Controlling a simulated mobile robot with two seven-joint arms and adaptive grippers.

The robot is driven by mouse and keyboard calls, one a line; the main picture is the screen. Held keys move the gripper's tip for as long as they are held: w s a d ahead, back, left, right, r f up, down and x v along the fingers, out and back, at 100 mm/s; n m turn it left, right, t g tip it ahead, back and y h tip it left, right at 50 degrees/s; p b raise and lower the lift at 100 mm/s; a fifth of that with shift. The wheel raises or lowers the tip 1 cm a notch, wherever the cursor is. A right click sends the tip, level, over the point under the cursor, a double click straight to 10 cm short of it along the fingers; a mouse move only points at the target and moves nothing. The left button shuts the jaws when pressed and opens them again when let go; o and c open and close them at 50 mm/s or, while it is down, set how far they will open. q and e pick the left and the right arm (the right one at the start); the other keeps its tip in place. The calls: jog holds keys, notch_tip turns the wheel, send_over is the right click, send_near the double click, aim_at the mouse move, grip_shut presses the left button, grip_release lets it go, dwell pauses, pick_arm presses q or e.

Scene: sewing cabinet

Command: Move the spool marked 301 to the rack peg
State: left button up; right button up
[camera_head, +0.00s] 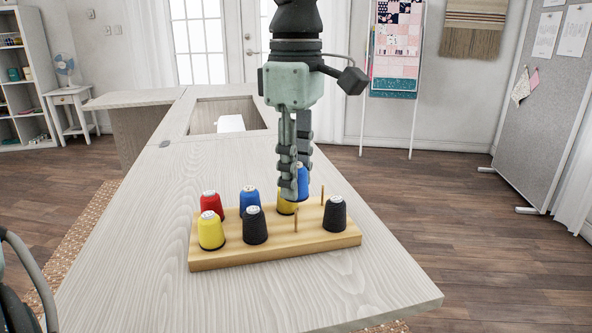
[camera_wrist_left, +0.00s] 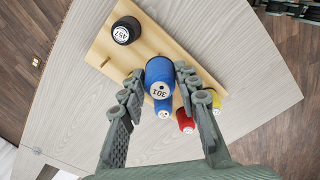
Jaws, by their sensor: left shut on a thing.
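My left gripper (camera_head: 295,185) is shut on a blue spool (camera_head: 303,181), held upright over the back of the wooden rack (camera_head: 290,246). In the left wrist view the spool (camera_wrist_left: 160,77) shows the mark 301 between both fingers (camera_wrist_left: 155,90). Two bare pegs show on the rack: a front peg (camera_head: 296,219) left of the black spool at the right end (camera_head: 334,215), and a back peg (camera_head: 322,195) just right of the held spool. The fingers partly hide the back yellow spool (camera_head: 284,206). My right gripper is not in view.
The rack also bears a red spool (camera_head: 211,204), another blue spool (camera_head: 249,198), a front yellow spool (camera_head: 211,231) and a black spool (camera_head: 255,226). The right-end black spool shows 457 in the left wrist view (camera_wrist_left: 125,32). The table (camera_head: 130,225) around the rack is clear.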

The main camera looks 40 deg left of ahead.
pick_arm(q)
jog(key=shift+f, duration=0.15)
jog(key=shift+f+b, duration=0.65)
jog(key=shift+f+b, duration=1.05)
jog(key=shift+f, duration=0.4)
jog(key=o, duration=0.9)
jog(key=shift+o, duration=0.2)
notch_tip(320, 180, up, 12)
dwell(0.5)
